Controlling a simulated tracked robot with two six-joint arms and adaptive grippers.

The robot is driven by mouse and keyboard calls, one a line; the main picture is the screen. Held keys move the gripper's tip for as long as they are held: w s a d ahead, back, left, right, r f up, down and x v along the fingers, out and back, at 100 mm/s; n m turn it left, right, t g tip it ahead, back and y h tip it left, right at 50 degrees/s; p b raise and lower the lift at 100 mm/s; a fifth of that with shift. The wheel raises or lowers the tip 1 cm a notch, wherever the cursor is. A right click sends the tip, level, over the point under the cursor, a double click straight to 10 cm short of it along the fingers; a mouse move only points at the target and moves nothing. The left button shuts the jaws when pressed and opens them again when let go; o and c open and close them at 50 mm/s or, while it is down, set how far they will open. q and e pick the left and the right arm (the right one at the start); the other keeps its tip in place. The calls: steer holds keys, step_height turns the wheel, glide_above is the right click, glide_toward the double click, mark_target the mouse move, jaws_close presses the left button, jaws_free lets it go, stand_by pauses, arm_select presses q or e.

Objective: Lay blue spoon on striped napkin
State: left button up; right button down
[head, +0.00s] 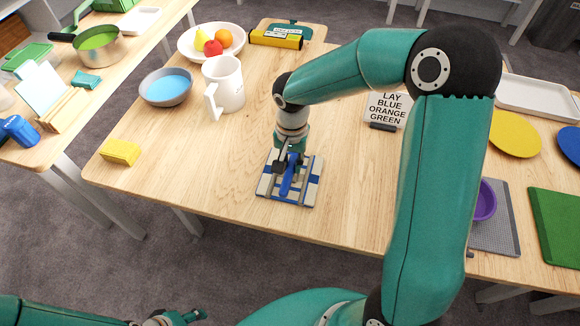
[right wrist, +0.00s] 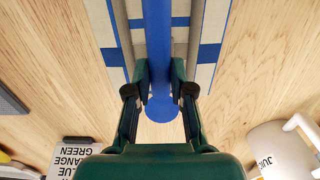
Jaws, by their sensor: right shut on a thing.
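The striped napkin (head: 308,201) lies on the wooden table, cream with blue and grey bands; it also fills the top middle of the right wrist view (right wrist: 212,75). The blue spoon (head: 287,187) is at the napkin's middle, and its blue length (right wrist: 158,60) runs between my right fingers. My right gripper (head: 287,165) is shut on the spoon, over the napkin. I cannot tell whether the spoon touches the cloth. My left gripper (head: 187,317) shows only partly at the bottom edge, away from the table; its jaws are unclear.
A white mug (head: 228,85), a grey-blue bowl (head: 166,88) and a fruit plate (head: 187,45) stand behind left. A yellow sponge (head: 120,152) lies left. A sign (head: 388,108) reading "LAY BLUE ORANGE GREEN" stands behind right. Bare wood surrounds the napkin.

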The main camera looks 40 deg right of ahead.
step_height(320, 180, down, 2)
steer(key=shift+f, duration=0.15)
steer(key=c, duration=1)
jaws_free()
